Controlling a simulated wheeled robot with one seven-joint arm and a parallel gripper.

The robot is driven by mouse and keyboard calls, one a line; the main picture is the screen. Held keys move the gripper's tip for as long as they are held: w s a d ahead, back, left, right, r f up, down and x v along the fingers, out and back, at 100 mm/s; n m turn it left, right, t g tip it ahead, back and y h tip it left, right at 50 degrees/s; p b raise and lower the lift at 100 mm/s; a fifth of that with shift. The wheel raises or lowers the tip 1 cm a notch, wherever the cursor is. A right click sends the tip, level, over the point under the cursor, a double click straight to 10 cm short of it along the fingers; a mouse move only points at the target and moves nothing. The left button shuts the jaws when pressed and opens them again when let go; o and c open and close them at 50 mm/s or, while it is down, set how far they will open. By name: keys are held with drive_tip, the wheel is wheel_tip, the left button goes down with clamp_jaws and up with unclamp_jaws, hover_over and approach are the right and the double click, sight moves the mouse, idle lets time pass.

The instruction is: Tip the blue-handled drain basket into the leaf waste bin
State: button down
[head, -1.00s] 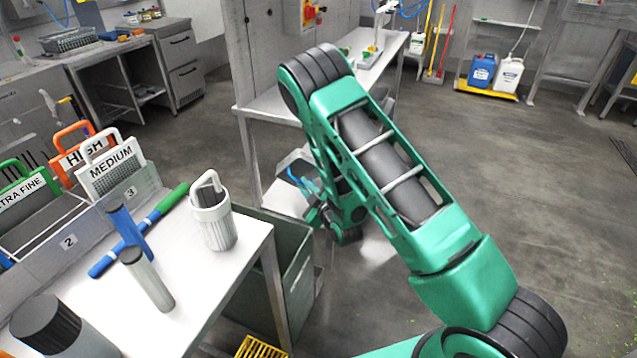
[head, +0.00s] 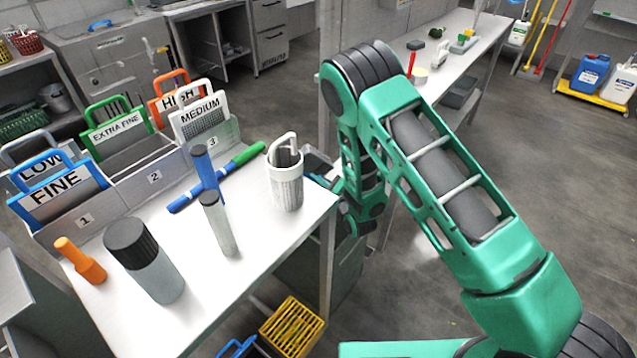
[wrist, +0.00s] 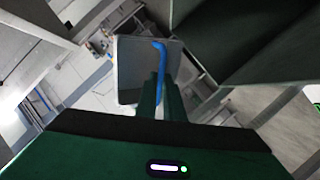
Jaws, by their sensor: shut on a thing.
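The drain basket, a grey open box with a blue handle (wrist: 159,72), is in the wrist view. My gripper (wrist: 163,90) is shut on the blue handle, and the basket's grey wall (wrist: 128,75) shows beyond the fingers. In the head view only a bit of the basket (head: 316,161) shows between my arm and the white cylinder. My gripper is mostly hidden behind my arm there. A dark grey-green bin (head: 345,278), probably the leaf waste bin, stands on the floor beside the table, below my gripper. I cannot read a label on it. The basket's contents are not clear.
The table (head: 255,235) beside my arm holds a white slotted cylinder (head: 286,185) near its edge, bottles, brushes and a rack (head: 150,180) of labelled screens. A yellow crate (head: 293,327) lies low at the front.

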sight(314, 151)
drive_tip(key=w+r+g, duration=0.1)
drive_tip(key=g, duration=0.2)
drive_tip(key=r+m+g+h, duration=0.1)
drive_tip(key=r+g, duration=0.1)
drive_tip(key=g, duration=0.1)
drive_tip(key=w+r+m+g+h, duration=0.1)
drive_tip(key=r+g, duration=0.1)
drive_tip(key=g, duration=0.1)
drive_tip(key=shift+w+a, duration=0.1)
drive_tip(key=shift+w, duration=0.2)
drive_tip(key=w+g, duration=0.1)
drive_tip(key=m+g, duration=0.1)
drive_tip(key=g, duration=0.1)
drive_tip(key=w+g+h, duration=0.1)
drive_tip(key=g, duration=0.1)
drive_tip(key=shift+w+a+r+m, duration=0.1)
drive_tip(key=shift+w+r+m, duration=0.2)
drive_tip(key=shift+w, duration=0.05)
drive_tip(key=shift+a+g, duration=0.15)
drive_tip(key=shift+g, duration=0.35)
drive_tip(key=shift+w+g, duration=0.3)
drive_tip(key=shift+g, duration=0.1)
drive_tip(key=shift+a, duration=0.1)
drive_tip(key=shift+w+r+g, duration=0.15)
drive_tip(key=shift+w+g, duration=0.2)
drive_tip(key=shift+g, duration=0.15)
drive_tip(key=shift+w+a+g, duration=0.1)
drive_tip(key=shift+g, duration=0.3)
drive_tip(key=shift+m, duration=0.3)
drive_tip(key=shift+w+r, duration=0.1)
